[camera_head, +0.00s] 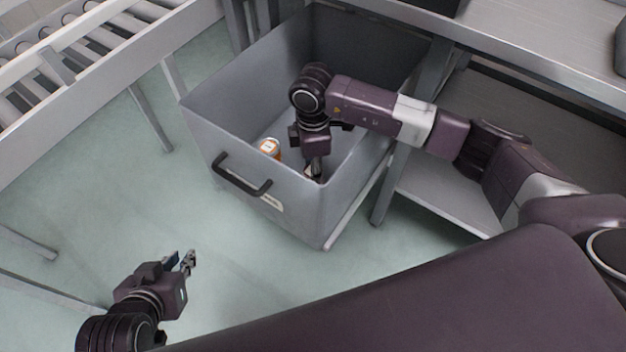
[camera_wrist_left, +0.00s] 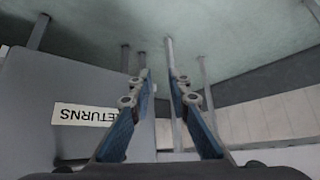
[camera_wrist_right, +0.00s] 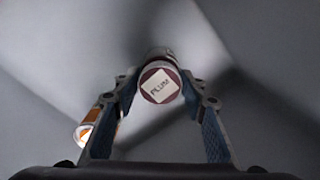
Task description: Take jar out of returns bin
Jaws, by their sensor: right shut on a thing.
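The grey returns bin (camera_head: 205,135) stands on the floor with an open top. Its RETURNS label (camera_wrist_left: 85,115) shows upside down in the left wrist view. My right gripper (camera_head: 316,172) reaches down inside the bin. In the right wrist view its fingers (camera_wrist_right: 160,95) are shut on a jar with a dark red lid marked PLUM (camera_wrist_right: 159,86). An orange and white jar (camera_head: 269,149) is also in the bin, left of the right gripper; it also shows in the right wrist view (camera_wrist_right: 88,128). My left gripper (camera_head: 183,260) is open and empty, outside the bin over the floor.
A roller conveyor (camera_head: 90,50) stands at the upper left. A metal table with a lower shelf (camera_head: 440,190) stands right of the bin. The bin's front has a dark handle (camera_head: 240,178). The green floor (camera_head: 120,220) left of the bin is clear.

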